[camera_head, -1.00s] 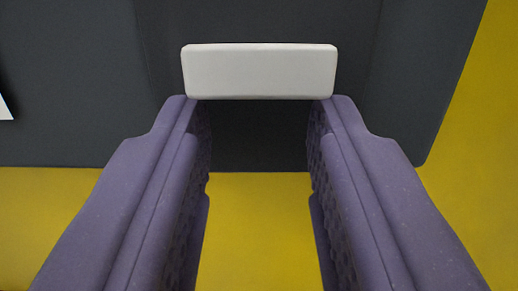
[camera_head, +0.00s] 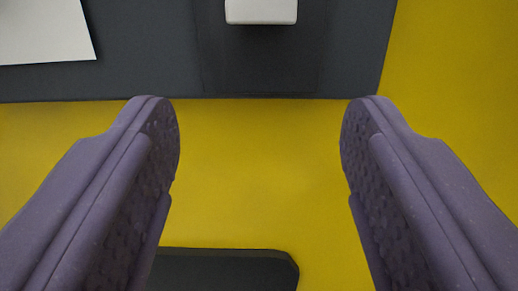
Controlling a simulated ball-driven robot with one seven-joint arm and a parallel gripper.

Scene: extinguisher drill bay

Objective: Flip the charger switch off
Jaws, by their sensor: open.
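A white block (camera_head: 261,11), seemingly the charger's switch lever, sits on a dark grey panel (camera_head: 150,60) at the top of the view. The block's upper part is cut off by the picture edge, so its full position is hidden. My gripper (camera_head: 259,120) is open and empty. Its two purple fingers are spread wide, below the block in the picture and apart from it.
A yellow surface (camera_head: 260,180) surrounds the dark panel. A white sheet or label (camera_head: 45,30) is on the panel at the upper left. A dark, rounded-corner piece (camera_head: 225,270) shows at the bottom between the fingers.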

